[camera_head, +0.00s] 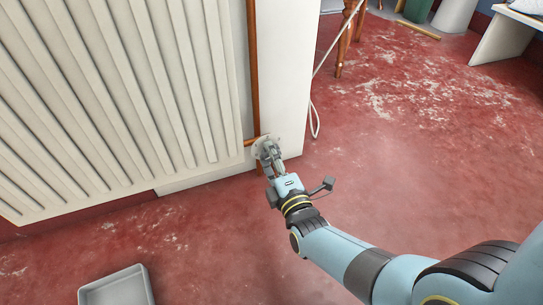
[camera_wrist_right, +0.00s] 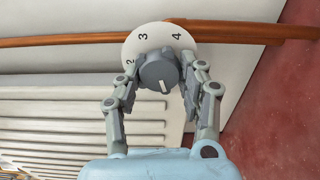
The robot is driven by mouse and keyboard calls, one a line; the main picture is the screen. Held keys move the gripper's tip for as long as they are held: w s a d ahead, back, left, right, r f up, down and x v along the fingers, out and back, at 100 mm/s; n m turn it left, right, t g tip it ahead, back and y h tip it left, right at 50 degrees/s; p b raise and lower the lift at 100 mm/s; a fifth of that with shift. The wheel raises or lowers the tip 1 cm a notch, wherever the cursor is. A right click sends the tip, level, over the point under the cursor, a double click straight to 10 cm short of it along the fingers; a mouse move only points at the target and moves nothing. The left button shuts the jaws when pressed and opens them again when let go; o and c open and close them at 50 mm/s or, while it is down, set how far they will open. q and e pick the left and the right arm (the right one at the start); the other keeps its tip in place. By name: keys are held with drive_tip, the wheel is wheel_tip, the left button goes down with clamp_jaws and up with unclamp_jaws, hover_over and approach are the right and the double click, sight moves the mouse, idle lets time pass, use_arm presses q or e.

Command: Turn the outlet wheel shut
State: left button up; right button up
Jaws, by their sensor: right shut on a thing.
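The outlet wheel (camera_wrist_right: 157,68) is a grey round knob with a white pointer mark, in front of a white dial disc (camera_wrist_right: 143,38) bearing the numerals 2, 3 and 4. The pointer mark faces the lower side of the knob in the right wrist view, away from those numerals. My right gripper (camera_wrist_right: 165,78) has a finger on each side of the knob and is shut on it. In the head view my right gripper (camera_head: 267,160) is at the radiator's lower right corner and hides most of the wheel. My left gripper is not in view.
The white ribbed radiator (camera_head: 120,90) fills the left. A copper pipe (camera_head: 252,70) runs down beside it, next to a white wall edge (camera_head: 285,80). A white cable (camera_head: 313,115) hangs close by.

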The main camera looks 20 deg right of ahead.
drive_tip(key=shift+f+n, duration=0.1)
drive_tip(key=shift+n, duration=1.2)
drive_tip(key=o, duration=1.2)
